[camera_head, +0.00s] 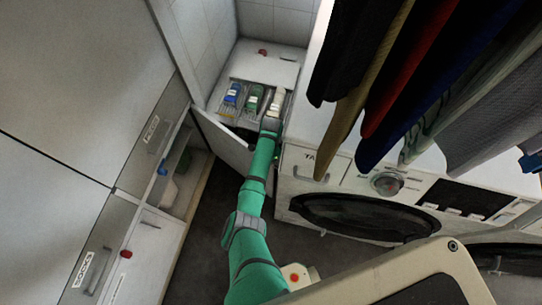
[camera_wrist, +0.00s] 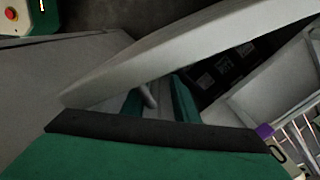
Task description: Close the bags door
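A white cabinet door (camera_head: 225,141) stands swung open below the small counter in the head view; I cannot read a label on it. Its pale panel (camera_wrist: 190,50) crosses the wrist view diagonally. My gripper (camera_head: 271,124) is at the end of the green arm, by the upper right of this door. In the wrist view the two green fingers (camera_wrist: 160,104) are apart, with a grey bar (camera_wrist: 149,97) showing between them. The panel hides part of the fingers, and I cannot tell whether they touch the bar.
A washing machine (camera_head: 355,185) stands close on the right, with clothes (camera_head: 400,80) hanging above it. Several small items lie on the counter (camera_head: 270,65). A labelled cabinet (camera_head: 150,245) lines the left, with an open compartment (camera_head: 180,180). Dark floor (camera_head: 208,235) is clear between.

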